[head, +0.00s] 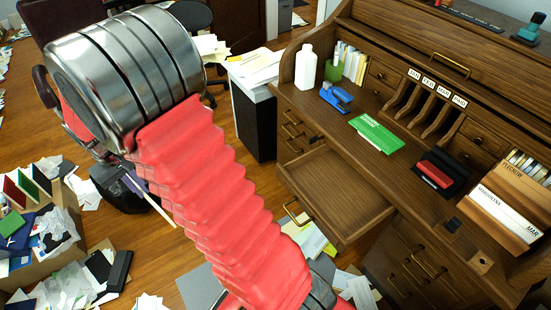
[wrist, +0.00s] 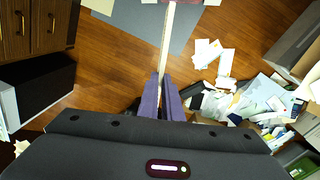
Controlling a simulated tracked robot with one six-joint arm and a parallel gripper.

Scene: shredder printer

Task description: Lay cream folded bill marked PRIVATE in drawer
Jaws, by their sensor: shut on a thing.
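My gripper (wrist: 162,92) is shut on a thin cream folded bill (wrist: 167,38), seen nearly edge-on in the wrist view, sticking out past the fingertips. The bill's marking does not show. In the head view the bill (head: 157,205) shows as a narrow pale strip at the left, with the gripper (head: 132,180) partly hidden behind my red arm. The drawer (head: 330,188) of the wooden desk is pulled open and looks empty. The bill is apart from the drawer, well to its left and over the floor.
The desk top holds a green envelope (head: 376,133), a blue stapler (head: 336,97), a white bottle (head: 305,67) and a wooden file box (head: 505,205). A black bin (head: 253,120) stands left of the desk. Papers and a full carton (head: 78,232) litter the floor.

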